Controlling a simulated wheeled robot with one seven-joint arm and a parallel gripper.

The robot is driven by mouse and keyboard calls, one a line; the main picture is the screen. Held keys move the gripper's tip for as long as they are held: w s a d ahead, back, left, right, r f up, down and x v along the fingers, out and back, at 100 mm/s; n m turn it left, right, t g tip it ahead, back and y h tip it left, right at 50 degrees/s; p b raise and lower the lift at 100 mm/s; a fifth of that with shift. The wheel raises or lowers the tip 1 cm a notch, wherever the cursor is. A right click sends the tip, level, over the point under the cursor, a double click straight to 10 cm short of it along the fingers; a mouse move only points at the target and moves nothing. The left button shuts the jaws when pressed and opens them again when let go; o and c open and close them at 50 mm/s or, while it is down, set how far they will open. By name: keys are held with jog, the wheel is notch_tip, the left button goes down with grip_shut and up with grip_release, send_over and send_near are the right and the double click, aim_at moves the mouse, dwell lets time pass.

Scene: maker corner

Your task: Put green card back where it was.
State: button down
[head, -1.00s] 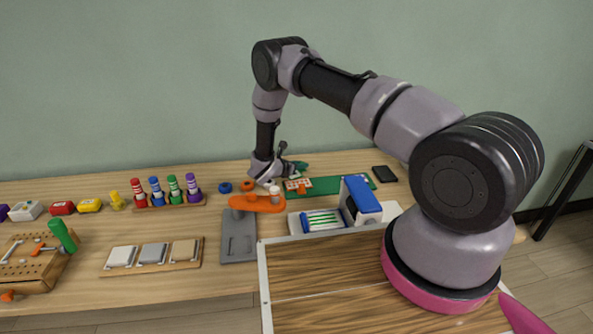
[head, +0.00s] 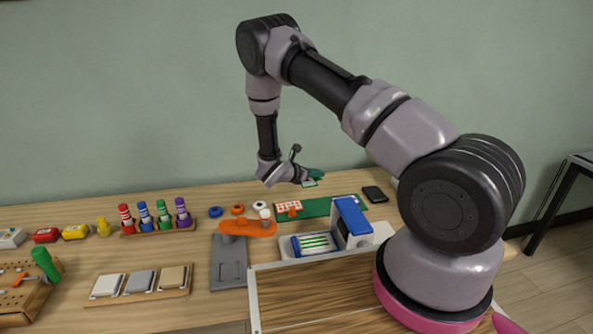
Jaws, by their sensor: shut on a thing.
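My gripper (head: 313,176) is raised above the back of the workbench, over the green mat (head: 322,206). It is shut on a small green piece, which I take to be the green card (head: 310,184). The card is small and partly covered by the fingers, so its outline is unclear. It is clear of the mat and the bench top.
A blue and white device (head: 352,222) stands in front of the mat. A red-and-white grid piece (head: 288,207) lies on the mat's left end. A black phone (head: 375,194) lies to its right. Orange clamp tool (head: 248,228), rings and coloured markers (head: 164,212) stand left.

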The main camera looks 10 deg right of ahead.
jog(key=m+g, duration=0.1)
send_over(329, 202)
jog(key=h, duration=0.1)
jog(key=shift+s+f, duration=0.1)
jog(key=shift+f, duration=3.35)
jog(key=shift+f, duration=0.35)
jog(key=c, duration=0.6)
grip_release()
jog(key=shift+c, duration=0.2)
